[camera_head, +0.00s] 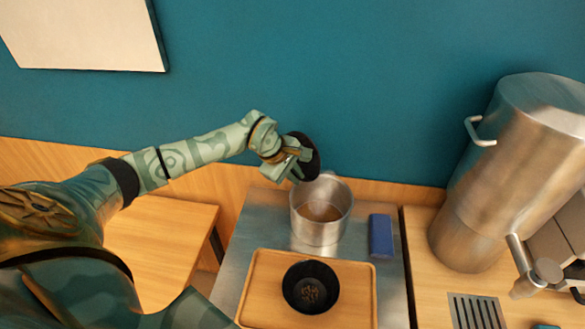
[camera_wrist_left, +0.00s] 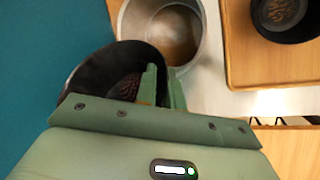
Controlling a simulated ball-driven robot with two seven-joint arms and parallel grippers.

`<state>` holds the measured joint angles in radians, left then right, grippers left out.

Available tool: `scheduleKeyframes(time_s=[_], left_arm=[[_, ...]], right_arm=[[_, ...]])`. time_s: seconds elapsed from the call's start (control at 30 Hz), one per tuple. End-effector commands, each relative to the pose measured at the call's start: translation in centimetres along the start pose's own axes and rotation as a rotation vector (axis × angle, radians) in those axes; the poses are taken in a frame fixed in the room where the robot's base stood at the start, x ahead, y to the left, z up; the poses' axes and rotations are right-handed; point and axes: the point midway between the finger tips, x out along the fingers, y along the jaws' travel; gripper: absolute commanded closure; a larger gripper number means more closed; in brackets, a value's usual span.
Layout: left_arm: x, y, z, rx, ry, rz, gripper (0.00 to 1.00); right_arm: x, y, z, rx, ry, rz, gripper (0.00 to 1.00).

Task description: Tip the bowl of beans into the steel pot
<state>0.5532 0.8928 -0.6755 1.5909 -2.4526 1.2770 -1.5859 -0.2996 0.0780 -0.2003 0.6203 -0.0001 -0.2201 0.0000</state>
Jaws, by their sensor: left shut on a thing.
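My left gripper (camera_head: 292,164) is shut on the rim of a black bowl (camera_head: 308,150) and holds it steeply tilted, just above and behind the left rim of the steel pot (camera_head: 321,226). The left wrist view shows this bowl (camera_wrist_left: 88,72) between me and the pot (camera_wrist_left: 127,32), with some dark red-brown beans (camera_wrist_left: 126,88) inside it. The gripper's fingers (camera_wrist_left: 160,88) hide part of the bowl. The pot stands upright with its mouth open, and its bottom looks brownish; I cannot tell what lies there. My right gripper is not in view.
A wooden tray (camera_head: 262,285) in front of the pot bears a second black bowl (camera_head: 292,290) with small contents. A blue block (camera_head: 381,236) lies right of the pot. A large steel urn (camera_head: 480,205) stands further right. A teal wall (camera_head: 330,80) rises behind.

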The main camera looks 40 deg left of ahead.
Motion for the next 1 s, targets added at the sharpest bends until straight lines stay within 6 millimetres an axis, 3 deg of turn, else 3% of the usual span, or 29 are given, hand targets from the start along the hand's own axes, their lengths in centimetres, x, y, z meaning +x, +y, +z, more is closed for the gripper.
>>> scheduleKeyframes(time_s=[0.5, 1.0], left_arm=[[1.2, 0.3, 2.0, 0.125, 0.299, -0.098, 1.00], [4.3, -0.1, 4.1, 0.257, 0.624, -0.204, 1.00]], right_arm=[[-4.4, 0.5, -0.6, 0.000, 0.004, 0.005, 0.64], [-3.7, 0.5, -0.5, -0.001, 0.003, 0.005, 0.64]])
